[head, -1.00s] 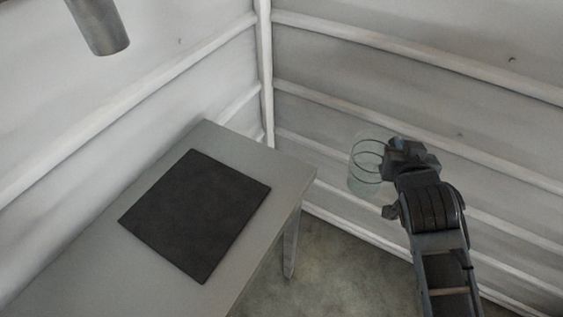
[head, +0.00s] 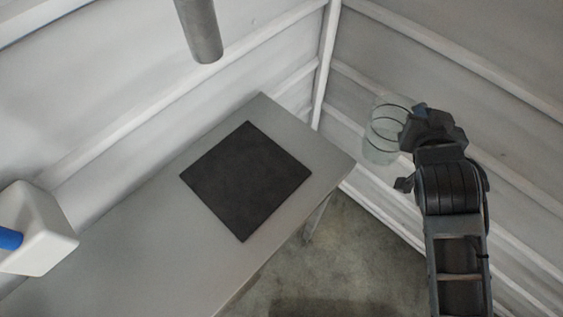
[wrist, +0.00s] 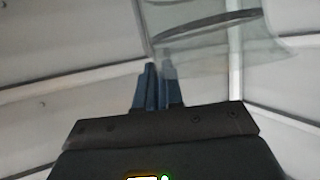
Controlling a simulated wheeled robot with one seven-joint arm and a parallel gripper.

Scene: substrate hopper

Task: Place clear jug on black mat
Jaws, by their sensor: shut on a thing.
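The clear jug (head: 380,135) is see-through with dark bands around it. My gripper (head: 408,128) is shut on it at its right side and holds it up in the air, to the right of the table. In the wrist view the jug (wrist: 215,30) shows at the top, beyond the closed fingers (wrist: 158,85); part of it is cut off by the frame. The black mat (head: 246,180) lies flat and bare on the grey table (head: 130,235), to the left of the jug and apart from it.
A white container with a blue part (head: 40,235) stands at the left end of the table. A grey pipe (head: 199,30) hangs down above the table's back side. Ribbed white walls meet in a corner behind the table. Bare floor (head: 345,255) shows to the table's right.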

